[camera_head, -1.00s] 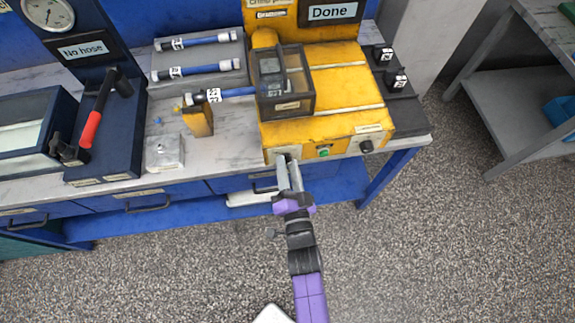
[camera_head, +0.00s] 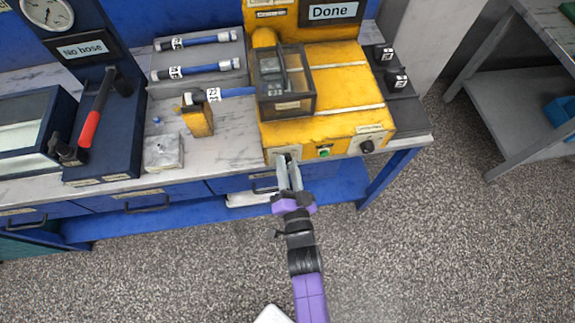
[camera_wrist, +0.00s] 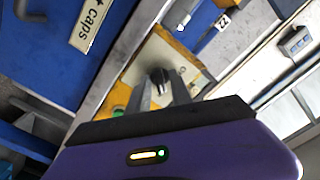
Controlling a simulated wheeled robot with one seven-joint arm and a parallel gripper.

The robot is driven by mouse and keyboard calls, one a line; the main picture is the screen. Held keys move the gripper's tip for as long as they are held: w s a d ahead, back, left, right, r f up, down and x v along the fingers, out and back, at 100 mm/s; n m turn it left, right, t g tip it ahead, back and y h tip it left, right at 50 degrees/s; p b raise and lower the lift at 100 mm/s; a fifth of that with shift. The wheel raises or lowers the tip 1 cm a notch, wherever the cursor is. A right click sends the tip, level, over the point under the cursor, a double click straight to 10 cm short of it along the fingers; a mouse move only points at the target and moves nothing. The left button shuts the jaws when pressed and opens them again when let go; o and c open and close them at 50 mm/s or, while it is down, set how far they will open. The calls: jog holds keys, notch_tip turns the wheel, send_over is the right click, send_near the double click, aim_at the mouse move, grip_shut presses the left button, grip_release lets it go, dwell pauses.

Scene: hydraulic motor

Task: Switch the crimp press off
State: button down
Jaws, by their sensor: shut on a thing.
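The yellow crimp press (camera_head: 345,118) stands at the right end of the bench, with a screen reading "Done" (camera_head: 331,11) above it. My gripper (camera_head: 286,162) is at the left end of the press's front face. In the wrist view a black knob (camera_wrist: 159,76) on a pale plate sits between the tips of my gripper (camera_wrist: 162,88), which is shut on it. The fingers partly hide the knob, and I cannot read its setting. A green button (camera_head: 324,152) is just right of the fingers, and another black knob (camera_head: 367,146) is farther right.
A yellow block (camera_head: 200,122) and a grey box (camera_head: 164,152) stand to the left. A red-handled lever (camera_head: 90,128) is farther left. The floor in front is clear.

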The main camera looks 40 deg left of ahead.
jog(key=n+b, duration=0.5)
jog(key=n, duration=1.1)
jog(key=shift+f+b, duration=0.1)
jog(key=shift+b, duration=0.2)
jog(key=shift+n, duration=0.5)
jog(key=c, duration=1.5)
grip_release()
jog(key=shift+o, duration=0.2)
jog(key=shift+s, duration=0.15)
